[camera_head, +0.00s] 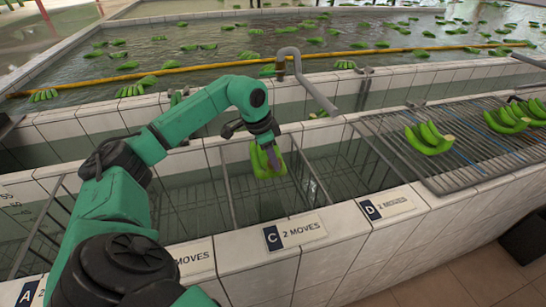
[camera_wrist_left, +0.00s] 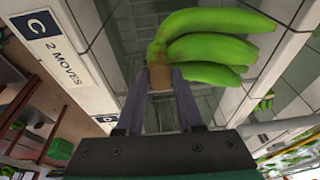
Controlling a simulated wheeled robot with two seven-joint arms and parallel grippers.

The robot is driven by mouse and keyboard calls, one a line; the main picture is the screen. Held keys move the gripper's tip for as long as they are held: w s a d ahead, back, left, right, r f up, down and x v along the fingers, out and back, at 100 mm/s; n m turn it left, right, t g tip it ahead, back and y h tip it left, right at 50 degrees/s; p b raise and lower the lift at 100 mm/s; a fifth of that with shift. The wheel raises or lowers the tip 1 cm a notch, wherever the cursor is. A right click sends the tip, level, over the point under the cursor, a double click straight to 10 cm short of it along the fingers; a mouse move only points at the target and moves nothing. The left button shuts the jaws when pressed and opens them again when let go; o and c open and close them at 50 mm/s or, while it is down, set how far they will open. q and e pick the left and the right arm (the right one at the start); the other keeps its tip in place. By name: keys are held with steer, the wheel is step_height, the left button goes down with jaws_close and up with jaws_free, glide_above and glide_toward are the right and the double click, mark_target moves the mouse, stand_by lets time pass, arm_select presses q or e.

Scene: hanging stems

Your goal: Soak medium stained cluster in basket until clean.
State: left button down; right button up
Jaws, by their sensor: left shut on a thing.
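My left gripper (camera_head: 271,152) is shut on the crown of a green banana cluster (camera_head: 260,166). The cluster hangs over the wire basket (camera_head: 312,180) behind the C sign (camera_head: 295,232). In the left wrist view, the left gripper (camera_wrist_left: 160,82) pinches the brown crown end, and several smooth green fingers of the cluster (camera_wrist_left: 210,48) spread beyond it. I cannot tell whether the cluster's lower tips touch the water. My right gripper is not in view.
A tiled wall with signs A (camera_head: 28,291) and D (camera_head: 388,206) runs along the front. A wire rack (camera_head: 470,165) on the right bears several clusters, one (camera_head: 428,138) nearest. A bent grey pipe (camera_head: 305,82) stands behind the basket. A large pool (camera_head: 330,38) with floating bananas lies behind.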

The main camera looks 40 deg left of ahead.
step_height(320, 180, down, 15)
steer(key=b, duration=1.4)
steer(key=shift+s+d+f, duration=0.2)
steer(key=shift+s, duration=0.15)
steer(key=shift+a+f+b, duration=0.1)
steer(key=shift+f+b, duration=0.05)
steer(key=shift+b, duration=0.25)
stand_by(5.2)
